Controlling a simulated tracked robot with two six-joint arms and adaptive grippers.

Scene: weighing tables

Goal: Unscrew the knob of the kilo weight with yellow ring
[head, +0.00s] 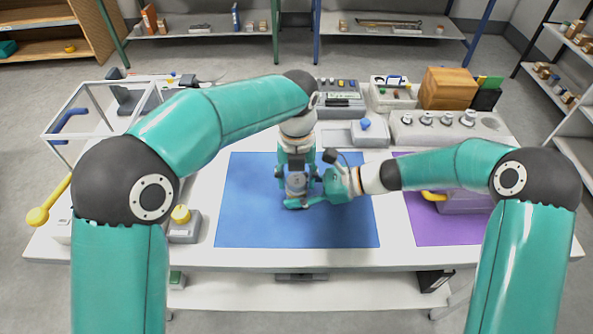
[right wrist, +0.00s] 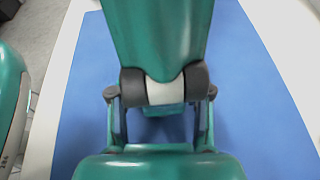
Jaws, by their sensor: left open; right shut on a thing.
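A small grey metal piece (head: 297,181), apparently the kilo weight, shows between the grippers over the blue mat (head: 245,205). No yellow ring can be made out on it, and its knob is hidden. My left gripper (head: 297,188) points down at it from above and is open, its fingers on either side. My right gripper (head: 312,190) comes in from the right, low over the mat, and is shut on the piece. In the right wrist view, teal gripper parts cover what the right fingers (right wrist: 160,118) hold.
A purple mat (head: 420,224) lies to the right. At the back stand a rack with several grey knobbed weights (head: 467,119), a wooden box (head: 448,88) and a grey device (head: 340,100). A clear-walled case (head: 95,110) stands at the left. The blue mat's front is clear.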

